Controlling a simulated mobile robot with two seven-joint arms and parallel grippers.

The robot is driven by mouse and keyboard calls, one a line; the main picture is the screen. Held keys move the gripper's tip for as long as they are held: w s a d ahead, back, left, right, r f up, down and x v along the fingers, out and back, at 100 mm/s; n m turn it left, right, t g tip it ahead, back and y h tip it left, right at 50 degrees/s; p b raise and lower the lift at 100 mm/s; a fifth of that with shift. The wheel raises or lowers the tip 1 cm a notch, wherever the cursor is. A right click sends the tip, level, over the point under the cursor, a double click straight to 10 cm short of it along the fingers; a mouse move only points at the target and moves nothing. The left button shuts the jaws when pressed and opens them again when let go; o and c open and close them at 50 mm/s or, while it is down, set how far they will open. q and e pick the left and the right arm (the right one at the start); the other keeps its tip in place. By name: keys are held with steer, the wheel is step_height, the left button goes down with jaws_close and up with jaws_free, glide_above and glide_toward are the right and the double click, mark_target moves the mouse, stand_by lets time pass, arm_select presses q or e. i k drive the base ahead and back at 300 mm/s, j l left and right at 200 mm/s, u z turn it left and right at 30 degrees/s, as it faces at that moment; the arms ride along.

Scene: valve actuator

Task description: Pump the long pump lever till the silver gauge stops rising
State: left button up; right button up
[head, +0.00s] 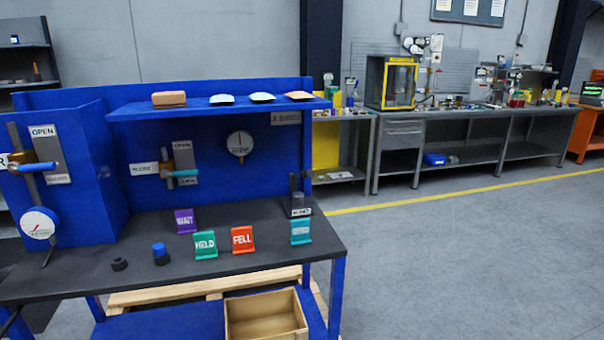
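A blue workbench (130,268) with a dark top stands at the left. A round white-faced gauge (240,143) with a silver-looking rim is on its blue back panel, its needle near upright. A second round gauge (38,223) is low on the left blue panel. At the bench's right end stands a small dark unit (299,200) with short upright dark parts and a white label; I cannot tell if one is the long pump lever. A blue-handled valve (36,167) is at the left under an OPEN plate; a teal-handled valve (180,174) is on the back panel. Neither gripper shows.
Several coloured signs, such as HELD (205,245) and FELL (243,239), stand on the bench. A black knob (119,264) and a blue-topped one (161,254) are at its front. A wooden box (265,317) sits below. The floor at right is clear.

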mark_target(308, 172)
steer(key=i+j+z, duration=0.15)
steer(key=i+j, duration=1)
steer(key=i, duration=0.05)
